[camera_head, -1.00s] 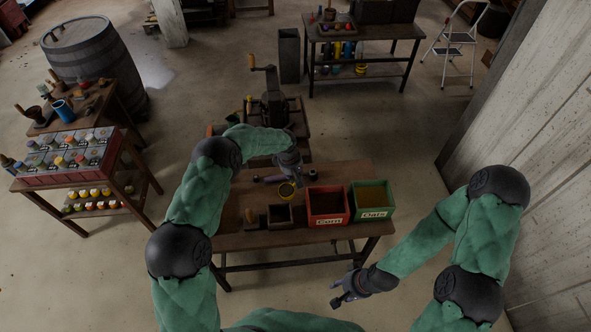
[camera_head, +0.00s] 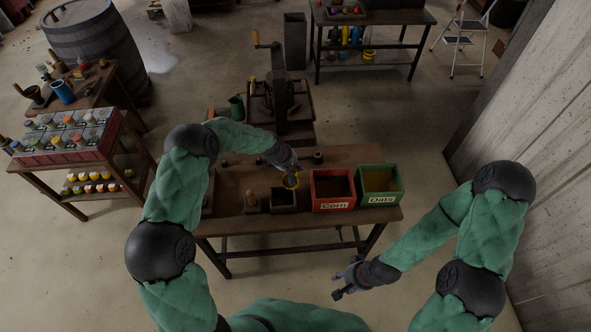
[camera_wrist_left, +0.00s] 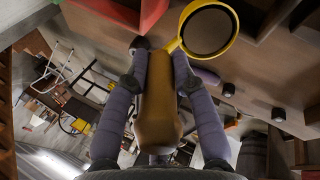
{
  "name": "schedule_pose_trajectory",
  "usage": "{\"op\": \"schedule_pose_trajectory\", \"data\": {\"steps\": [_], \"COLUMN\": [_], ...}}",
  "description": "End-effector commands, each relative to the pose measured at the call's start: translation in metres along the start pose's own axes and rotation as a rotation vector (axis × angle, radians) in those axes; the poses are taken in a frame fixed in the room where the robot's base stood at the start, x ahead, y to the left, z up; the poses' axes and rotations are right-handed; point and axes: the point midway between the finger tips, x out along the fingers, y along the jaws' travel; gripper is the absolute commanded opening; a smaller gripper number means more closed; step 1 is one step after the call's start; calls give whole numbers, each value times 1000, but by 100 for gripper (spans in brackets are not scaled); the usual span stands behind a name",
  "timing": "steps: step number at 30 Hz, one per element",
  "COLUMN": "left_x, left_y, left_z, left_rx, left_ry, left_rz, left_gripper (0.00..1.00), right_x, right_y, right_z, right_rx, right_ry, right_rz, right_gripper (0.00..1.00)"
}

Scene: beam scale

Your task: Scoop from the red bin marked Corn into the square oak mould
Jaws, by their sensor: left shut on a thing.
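My left gripper (camera_head: 287,168) is shut on the brown handle of a yellow-rimmed scoop (camera_head: 291,181); in the left wrist view the handle (camera_wrist_left: 160,105) lies between both fingers and the round cup (camera_wrist_left: 208,30) is beyond them. The scoop is just behind the square oak mould (camera_head: 283,208), left of the red bin marked Corn (camera_head: 332,205). The mould is a small dark open box. Part of the red bin shows at the top of the left wrist view (camera_wrist_left: 120,12). I cannot tell the cup's contents. My right gripper (camera_head: 342,285) is open and empty in front of the table.
The green bin marked Oats (camera_head: 380,199) stands right of the red one. A wooden piece with an upright knob (camera_head: 251,202) stands left of the mould. A hand-cranked machine (camera_head: 280,100) is behind the table (camera_head: 230,225). Small dark weights lie along the back.

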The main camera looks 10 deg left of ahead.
Motion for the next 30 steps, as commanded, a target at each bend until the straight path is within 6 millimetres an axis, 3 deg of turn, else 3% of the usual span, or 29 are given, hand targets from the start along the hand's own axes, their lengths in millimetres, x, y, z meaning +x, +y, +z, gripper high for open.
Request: {"op": "schedule_pose_trajectory", "data": {"steps": [22,30], "left_x": [14,10], "left_y": [-15,-12], "left_z": [-4,-3], "left_rx": [-1,-1], "left_ry": [-10,-10], "left_rz": [81,80], "left_gripper": [0,0], "right_x": [76,71], "right_y": [27,25], "right_z": [-3,-3], "right_rx": [0,0], "right_ry": [0,0], "right_rz": [0,0], "right_gripper": [40,40]}}
